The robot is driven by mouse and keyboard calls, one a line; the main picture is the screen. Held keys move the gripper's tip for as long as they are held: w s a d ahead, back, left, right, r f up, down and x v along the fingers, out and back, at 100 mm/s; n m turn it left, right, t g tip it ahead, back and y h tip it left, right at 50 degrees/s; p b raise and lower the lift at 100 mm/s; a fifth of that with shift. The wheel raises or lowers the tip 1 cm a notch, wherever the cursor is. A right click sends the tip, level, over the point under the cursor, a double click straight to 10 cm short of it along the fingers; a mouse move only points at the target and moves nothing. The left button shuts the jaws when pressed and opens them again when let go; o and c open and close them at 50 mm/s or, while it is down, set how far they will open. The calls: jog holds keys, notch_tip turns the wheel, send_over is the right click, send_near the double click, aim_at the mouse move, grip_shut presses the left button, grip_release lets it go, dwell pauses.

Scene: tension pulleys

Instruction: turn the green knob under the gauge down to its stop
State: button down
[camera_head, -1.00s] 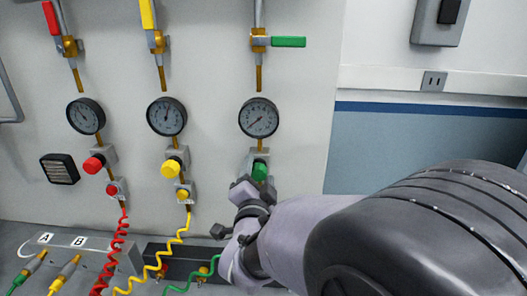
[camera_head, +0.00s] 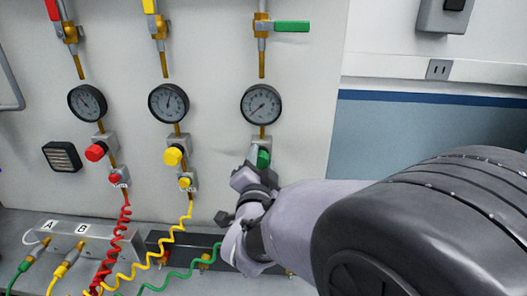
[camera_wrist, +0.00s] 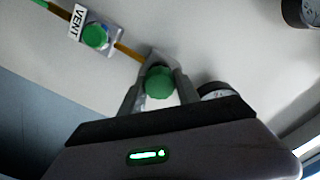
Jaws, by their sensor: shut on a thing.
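The green knob (camera_head: 263,158) sits on a metal block under the right-hand gauge (camera_head: 261,105). In the head view, my gripper (camera_head: 257,168) is at the knob and covers part of it. In the wrist view, the round green knob (camera_wrist: 160,82) sits between the two fingers of my gripper (camera_wrist: 158,88), which is shut on it. The gauge needle points to the lower left. The gauge also shows partly behind my right finger in the wrist view (camera_wrist: 218,91).
A green vent button (camera_wrist: 95,36) lies on the same pipe. To the left are a red knob (camera_head: 95,152) and a yellow knob (camera_head: 173,156), each under its own gauge. A green lever (camera_head: 292,27) is above. Coiled hoses hang below on the left.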

jog(key=n+b, duration=0.2)
jog(key=n, duration=1)
jog(key=shift+a+p, duration=0.15)
jog(key=shift+p, duration=0.2)
jog(key=shift+n, duration=0.4)
jog(key=c, duration=0.9)
grip_release()
jog(key=s+b, duration=0.1)
jog(key=s, duration=0.4)
jog(key=s+b, duration=0.1)
jog(key=s, duration=0.5)
jog(key=s+b, duration=0.2)
jog(key=s, duration=0.4)
jog(key=shift+s+a, duration=0.25)
jog(key=shift+a, duration=0.05)
